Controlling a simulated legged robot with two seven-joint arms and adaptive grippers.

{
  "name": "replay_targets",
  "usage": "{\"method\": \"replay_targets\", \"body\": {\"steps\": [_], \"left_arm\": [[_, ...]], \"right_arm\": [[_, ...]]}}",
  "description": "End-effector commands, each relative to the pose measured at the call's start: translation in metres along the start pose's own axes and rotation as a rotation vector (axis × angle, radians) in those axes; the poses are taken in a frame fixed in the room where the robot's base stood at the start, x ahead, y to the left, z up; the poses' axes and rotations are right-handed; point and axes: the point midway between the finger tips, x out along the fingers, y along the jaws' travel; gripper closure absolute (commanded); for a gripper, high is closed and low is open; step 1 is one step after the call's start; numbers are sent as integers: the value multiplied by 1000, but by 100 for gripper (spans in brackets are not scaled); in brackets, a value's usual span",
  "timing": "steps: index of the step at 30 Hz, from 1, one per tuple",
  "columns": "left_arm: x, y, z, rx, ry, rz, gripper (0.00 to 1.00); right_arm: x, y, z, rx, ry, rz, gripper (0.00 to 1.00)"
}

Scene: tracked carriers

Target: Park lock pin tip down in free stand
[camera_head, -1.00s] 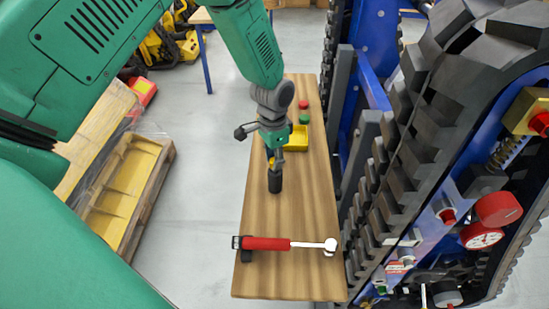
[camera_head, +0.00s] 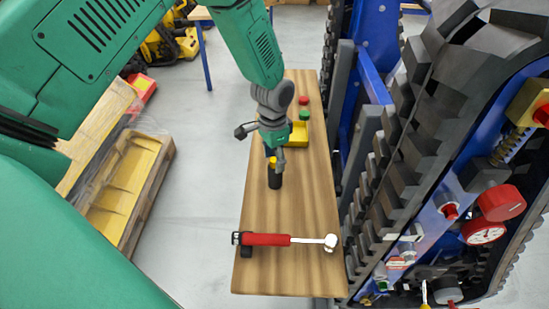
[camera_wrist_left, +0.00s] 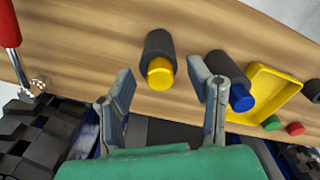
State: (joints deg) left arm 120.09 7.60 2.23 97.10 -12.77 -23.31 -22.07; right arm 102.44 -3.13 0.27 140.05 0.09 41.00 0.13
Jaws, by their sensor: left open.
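A black cylindrical stand (camera_head: 275,180) is on the wooden bench, with a yellow pin head (camera_head: 272,164) at its top. In the left wrist view, this stand (camera_wrist_left: 159,45) and its yellow head (camera_wrist_left: 160,75) lie ahead between the fingers. The pin's tip is hidden. A second black cylinder (camera_wrist_left: 222,64) with a blue end (camera_wrist_left: 241,98) is beside it, partly behind the right-hand finger. My left gripper (camera_wrist_left: 164,84) is open and empty, apart from the yellow head; in the head view (camera_head: 276,149) it is just above the stand. My right gripper is not in view.
A yellow tray (camera_head: 299,134) and red (camera_head: 303,100) and green (camera_head: 304,115) round pieces lie farther along the bench (camera_head: 285,215). A tracked carrier (camera_head: 420,140) stands close on the right; a pallet (camera_head: 125,190) is left.

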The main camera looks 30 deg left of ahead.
Motion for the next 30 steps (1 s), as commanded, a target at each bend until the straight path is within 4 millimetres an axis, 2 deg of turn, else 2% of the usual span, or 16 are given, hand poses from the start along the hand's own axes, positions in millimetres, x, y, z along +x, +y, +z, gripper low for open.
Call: {"method": "replay_targets", "body": {"steps": [5, 12, 18, 24, 30], "left_arm": [[-20, -1, -2, 0, 5, -2, 53], [-71, -1, -1, 0, 4, -2, 53], [-104, -1, -2, 0, 2, -1, 53], [-117, -1, -1, -1, 0, 1, 53], [-118, -1, -1, 0, 0, 1, 53]], "right_arm": [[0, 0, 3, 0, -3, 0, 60], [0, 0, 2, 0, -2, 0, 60], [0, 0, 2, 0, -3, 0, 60], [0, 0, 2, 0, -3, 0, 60], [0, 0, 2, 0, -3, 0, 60]]}}
